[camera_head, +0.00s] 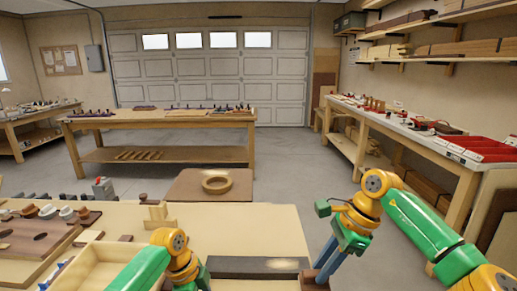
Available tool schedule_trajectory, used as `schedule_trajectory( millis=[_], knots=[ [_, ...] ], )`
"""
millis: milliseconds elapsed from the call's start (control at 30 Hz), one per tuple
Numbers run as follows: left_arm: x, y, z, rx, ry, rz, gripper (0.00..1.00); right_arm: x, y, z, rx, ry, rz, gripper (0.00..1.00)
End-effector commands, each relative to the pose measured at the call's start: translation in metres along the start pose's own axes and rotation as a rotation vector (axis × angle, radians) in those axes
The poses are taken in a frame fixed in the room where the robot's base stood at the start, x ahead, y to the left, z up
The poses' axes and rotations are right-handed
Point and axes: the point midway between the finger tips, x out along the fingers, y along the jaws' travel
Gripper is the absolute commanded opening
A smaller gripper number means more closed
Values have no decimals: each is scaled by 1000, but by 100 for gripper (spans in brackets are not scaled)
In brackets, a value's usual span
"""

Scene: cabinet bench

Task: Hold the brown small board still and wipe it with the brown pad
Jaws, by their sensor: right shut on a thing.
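A dark brown small board (232,266) lies flat on the light bench top, with a pale dusty patch (283,264) on its right half. My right gripper (322,272) points down just past the board's right end and is shut on the brown pad (312,283), which shows low between and below its fingers. I cannot tell whether the pad touches the bench. My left gripper (203,280) is at the board's left end. Its fingertips are hidden, so I cannot tell whether it touches the board.
A light wooden tray (95,266) and a brown board with holes (40,238) fill the bench's left side. A brown panel with a ring (216,182) stands beyond the bench. The bench top behind the small board (255,225) is clear. Another worktable (160,119) stands farther back.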

Motion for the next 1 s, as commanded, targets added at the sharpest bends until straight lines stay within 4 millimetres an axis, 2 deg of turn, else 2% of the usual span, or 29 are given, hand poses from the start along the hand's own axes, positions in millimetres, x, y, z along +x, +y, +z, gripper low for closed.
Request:
schedule_trajectory(
  millis=[67,500,767,800,867,1000],
  knots=[
    [1,1,1,-1,-2,3,26,-3,0,2,0,0,-1,0],
    [1,1,1,-1,-2,3,26,-53,0,22,0,1,-1,0],
    [1,1,1,0,-2,3,26,-56,0,23,0,1,0,0],
    [1,1,1,0,-2,3,85,-56,0,23,0,1,0,0],
    [1,1,1,0,-2,2,100,-55,0,23,0,1,0,0],
    [1,0,0,0,-1,1,100,-55,0,23,0,1,0,0]
  ],
)
